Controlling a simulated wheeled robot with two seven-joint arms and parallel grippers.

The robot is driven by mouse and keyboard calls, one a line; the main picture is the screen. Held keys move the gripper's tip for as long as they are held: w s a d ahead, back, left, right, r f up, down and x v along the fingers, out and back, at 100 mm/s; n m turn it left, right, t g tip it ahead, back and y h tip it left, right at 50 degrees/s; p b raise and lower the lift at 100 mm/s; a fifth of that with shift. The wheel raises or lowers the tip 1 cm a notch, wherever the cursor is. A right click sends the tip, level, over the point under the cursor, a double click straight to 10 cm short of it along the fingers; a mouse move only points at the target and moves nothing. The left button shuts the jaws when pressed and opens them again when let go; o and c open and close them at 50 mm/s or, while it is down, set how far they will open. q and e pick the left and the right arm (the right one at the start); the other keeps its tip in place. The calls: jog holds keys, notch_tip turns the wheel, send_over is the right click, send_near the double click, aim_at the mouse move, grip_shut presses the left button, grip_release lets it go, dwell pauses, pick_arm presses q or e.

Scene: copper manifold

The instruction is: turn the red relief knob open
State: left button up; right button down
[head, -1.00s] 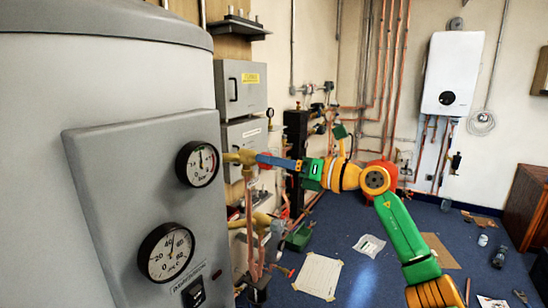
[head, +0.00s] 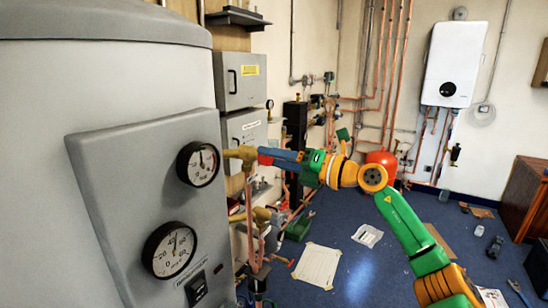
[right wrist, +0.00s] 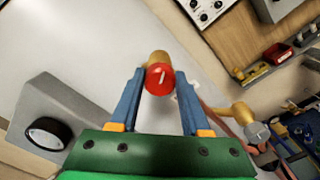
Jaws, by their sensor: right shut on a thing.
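The red relief knob (right wrist: 158,80) sits on the end of a brass fitting (right wrist: 157,58). A white line on its face stands nearly upright in the right wrist view. My right gripper (head: 272,155) has its two blue fingers on either side of the knob and is shut on it. In the head view, the red of the knob (head: 264,158) shows just right of the brass fitting (head: 240,153), partly covered by the fingers. My left gripper is not in view.
A grey tank panel (head: 120,190) stands at left with a pressure gauge (head: 198,163) and a temperature gauge (head: 169,249). Another brass fitting (head: 250,216) and copper pipes lie below the gripper. A red vessel (head: 383,160) stands behind my arm.

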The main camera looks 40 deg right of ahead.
jog(key=shift+c, duration=1.9)
grip_release()
jog(key=shift+w, duration=0.1)
jog(key=s+b, duration=0.1)
jog(key=s+d+f+b, duration=0.1)
jog(key=b, duration=0.1)
jog(key=shift+s+f, duration=0.15)
jog(key=shift+s, duration=0.1)
jog(key=s+b, duration=0.1)
jog(key=s+d+r+b, duration=0.1)
jog(key=s+b, duration=0.1)
jog(key=s, duration=0.1)
jog(key=shift+d+r, duration=0.15)
jog(key=shift+d, duration=0.15)
